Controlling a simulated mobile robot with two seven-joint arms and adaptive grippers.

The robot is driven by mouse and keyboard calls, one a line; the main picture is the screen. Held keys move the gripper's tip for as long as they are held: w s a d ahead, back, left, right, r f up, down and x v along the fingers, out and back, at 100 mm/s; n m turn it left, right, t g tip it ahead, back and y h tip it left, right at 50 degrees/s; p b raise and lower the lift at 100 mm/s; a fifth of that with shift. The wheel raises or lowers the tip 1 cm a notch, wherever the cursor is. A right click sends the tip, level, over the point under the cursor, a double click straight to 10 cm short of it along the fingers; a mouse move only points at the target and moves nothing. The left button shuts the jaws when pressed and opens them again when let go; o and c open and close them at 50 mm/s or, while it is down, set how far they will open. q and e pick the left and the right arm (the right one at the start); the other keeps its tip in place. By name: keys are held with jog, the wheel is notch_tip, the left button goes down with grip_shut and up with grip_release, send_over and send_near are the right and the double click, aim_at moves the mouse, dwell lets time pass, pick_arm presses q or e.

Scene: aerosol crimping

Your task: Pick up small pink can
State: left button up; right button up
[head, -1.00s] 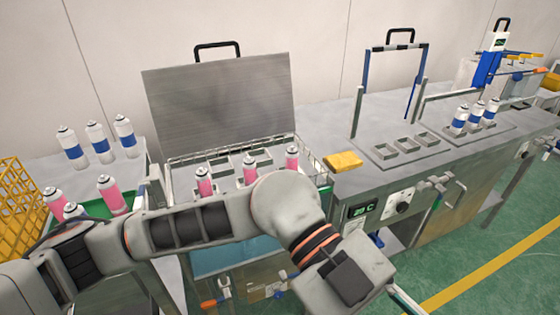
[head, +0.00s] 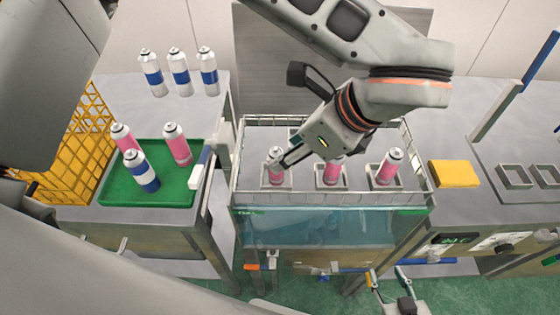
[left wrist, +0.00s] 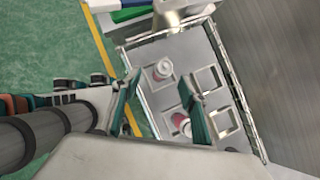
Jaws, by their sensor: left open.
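Three pink cans stand upright in square holders in the wire-rimmed tank: a left one (head: 276,170), a middle one (head: 332,172) and a right one (head: 388,168). My left gripper (head: 288,157) reaches down over the tank, open, its fingertips at the left can. In the left wrist view, the left can (left wrist: 160,70) shows between the open fingers, and the middle can (left wrist: 182,123) is partly hidden by a finger. I cannot tell whether the fingers touch the left can. My right gripper (head: 387,279) is low in front of the tank, open and empty.
A green tray (head: 120,190) left of the tank holds two pink cans and a blue-and-white one. Three blue-and-white cans (head: 179,70) stand behind it. A yellow crate (head: 85,150) is at far left. A yellow block (head: 454,173) lies right of the tank.

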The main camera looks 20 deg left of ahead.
aim_at(276, 155)
pick_arm(q)
jog(key=x, duration=0.2)
jog(key=p+x, duration=0.1)
jog(key=x, duration=0.3)
jog(key=shift+w+a+r+p, duration=0.1)
jog(key=shift+w+p, duration=0.25)
jog(key=shift+a+f, duration=0.1)
jog(key=shift+f, duration=0.1)
jog(key=c, duration=1.2)
